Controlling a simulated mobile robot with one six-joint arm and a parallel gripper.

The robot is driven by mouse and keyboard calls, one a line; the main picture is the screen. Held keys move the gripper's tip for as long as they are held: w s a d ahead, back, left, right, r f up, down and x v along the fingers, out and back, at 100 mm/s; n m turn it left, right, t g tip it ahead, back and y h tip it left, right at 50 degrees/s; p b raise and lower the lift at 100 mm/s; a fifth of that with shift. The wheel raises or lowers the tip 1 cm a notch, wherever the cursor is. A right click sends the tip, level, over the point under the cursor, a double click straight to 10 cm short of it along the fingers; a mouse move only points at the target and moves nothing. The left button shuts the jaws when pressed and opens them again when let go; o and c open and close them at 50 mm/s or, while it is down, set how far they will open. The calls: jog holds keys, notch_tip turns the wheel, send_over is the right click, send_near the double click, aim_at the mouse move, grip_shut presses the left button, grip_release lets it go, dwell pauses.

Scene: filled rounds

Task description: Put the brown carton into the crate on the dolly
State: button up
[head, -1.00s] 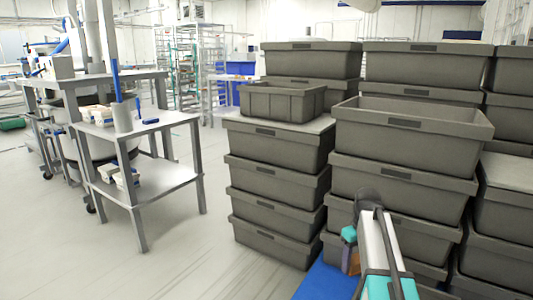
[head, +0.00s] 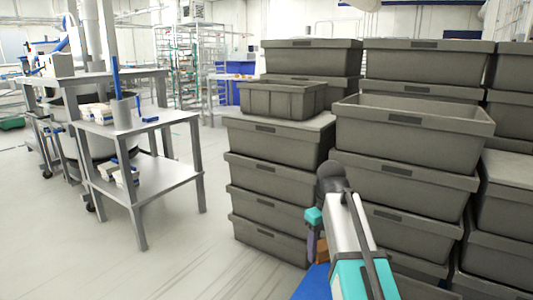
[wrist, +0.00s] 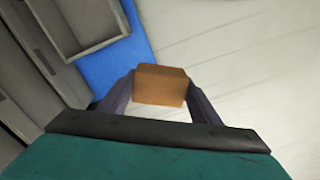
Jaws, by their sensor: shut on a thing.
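My gripper (wrist: 160,95) is shut on the brown carton (wrist: 160,85), with one finger on each side of it. In the head view my gripper (head: 316,238) is low in front of the grey stacks, and a small part of the carton (head: 322,251) shows beside it. An open grey crate (wrist: 86,52) shows at the upper left of the wrist view, apart from the carton. I see no dolly clearly and cannot tell which crate stands on one.
A small open crate (head: 283,101) tops the left stack; a larger open crate (head: 415,113) tops the stack beside it. A blue surface (head: 314,283) lies low near my arm. A grey table (head: 150,185) stands left, with clear floor (head: 195,265) between.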

aim_at(323, 244)
notch_tip(323, 244, up, 21)
jog(key=p, duration=2.8)
jog(key=shift+w+f, duration=0.15)
jog(key=shift+f, duration=0.05)
